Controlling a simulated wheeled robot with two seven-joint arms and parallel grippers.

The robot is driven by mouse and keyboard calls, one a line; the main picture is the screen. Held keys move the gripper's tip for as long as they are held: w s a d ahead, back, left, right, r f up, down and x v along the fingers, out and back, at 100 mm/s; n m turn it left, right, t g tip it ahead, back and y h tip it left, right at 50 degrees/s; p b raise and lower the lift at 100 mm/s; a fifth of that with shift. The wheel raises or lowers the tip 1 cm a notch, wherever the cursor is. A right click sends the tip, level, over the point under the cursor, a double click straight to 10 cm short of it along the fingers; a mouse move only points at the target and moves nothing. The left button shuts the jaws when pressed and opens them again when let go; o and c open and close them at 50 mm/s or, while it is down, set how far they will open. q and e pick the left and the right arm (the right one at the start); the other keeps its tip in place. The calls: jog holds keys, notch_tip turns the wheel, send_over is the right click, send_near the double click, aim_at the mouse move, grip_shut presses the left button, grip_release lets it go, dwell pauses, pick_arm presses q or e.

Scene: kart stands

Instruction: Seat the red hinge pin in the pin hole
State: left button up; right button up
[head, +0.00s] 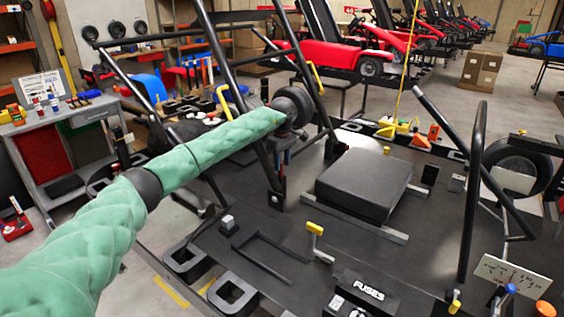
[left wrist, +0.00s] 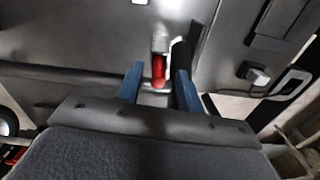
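The red hinge pin (left wrist: 158,70) shows in the left wrist view, upright in the picture, in the gap between my blue fingers and slightly beyond their tips. A grey metal bracket (left wrist: 160,44) is at its upper end, and a black tube (left wrist: 181,62) is close on its right. My left gripper (left wrist: 158,82) is open, with a gap visible between the pin and the left finger. I cannot make out the pin hole or whether the pin is in it. In the head view my left gripper (head: 286,150) is low by the black frame tubes, and the pin is not clear there. My right gripper is out of view.
Black frame tubes (head: 322,72) rise around my left gripper. A black seat pad (head: 362,185) is right of it. A yellow-topped T-handle (head: 315,230) and a FUSES box (head: 365,292) are on the dark deck in front. A grey cart (head: 88,108) stands left.

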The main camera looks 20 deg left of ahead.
pick_arm(q)
jog(key=shift+r, duration=0.15)
